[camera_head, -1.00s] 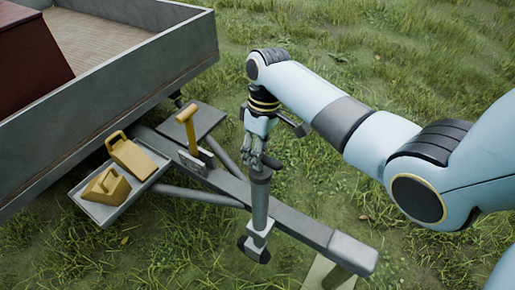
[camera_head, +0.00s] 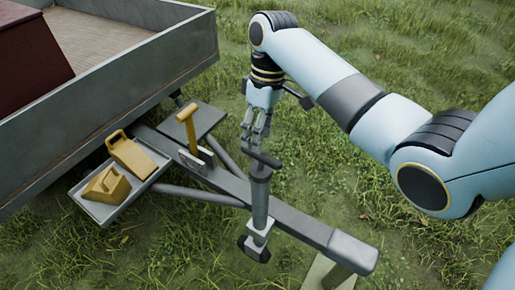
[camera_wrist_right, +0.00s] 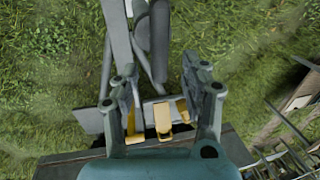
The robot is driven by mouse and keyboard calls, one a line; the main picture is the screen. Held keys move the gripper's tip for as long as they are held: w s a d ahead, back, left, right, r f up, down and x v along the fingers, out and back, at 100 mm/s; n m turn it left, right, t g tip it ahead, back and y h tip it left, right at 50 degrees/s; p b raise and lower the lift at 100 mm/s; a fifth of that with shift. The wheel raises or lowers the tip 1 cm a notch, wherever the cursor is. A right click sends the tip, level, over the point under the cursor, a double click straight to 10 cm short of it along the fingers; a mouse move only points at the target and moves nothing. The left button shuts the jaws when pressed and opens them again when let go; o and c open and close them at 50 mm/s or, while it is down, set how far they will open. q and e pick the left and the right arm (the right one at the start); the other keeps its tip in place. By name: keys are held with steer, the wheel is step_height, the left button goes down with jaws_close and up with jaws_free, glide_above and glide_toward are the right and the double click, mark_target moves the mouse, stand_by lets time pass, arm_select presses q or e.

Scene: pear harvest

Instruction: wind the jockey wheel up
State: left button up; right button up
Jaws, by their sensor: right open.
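The jockey wheel stands upright beside the trailer's drawbar (camera_head: 290,222), with a grey tube (camera_head: 260,205) and a dark wheel (camera_head: 254,250) at its foot near the grass. Its dark crank handle (camera_head: 264,160) lies across the top of the tube. My right gripper (camera_head: 255,143) points down just above the handle, with its fingers apart and nothing seen held. The right wrist view shows its two open fingers (camera_wrist_right: 160,75) with empty space between them. Whether a fingertip touches the handle I cannot tell. My left gripper is not in view.
A tray (camera_head: 104,214) with two yellow wheel chocks (camera_head: 130,154) sits left of the drawbar. A yellow-handled lever (camera_head: 187,125) stands on the drawbar. The grey trailer bed (camera_head: 110,95) fills the upper left. A pale block (camera_head: 325,275) is under the drawbar's end. Grass lies open to the right.

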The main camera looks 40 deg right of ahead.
step_height(320, 180, up, 6)
steer(key=d, duration=0.1)
steer(key=shift+w, duration=0.2)
steer(key=shift+f, duration=0.1)
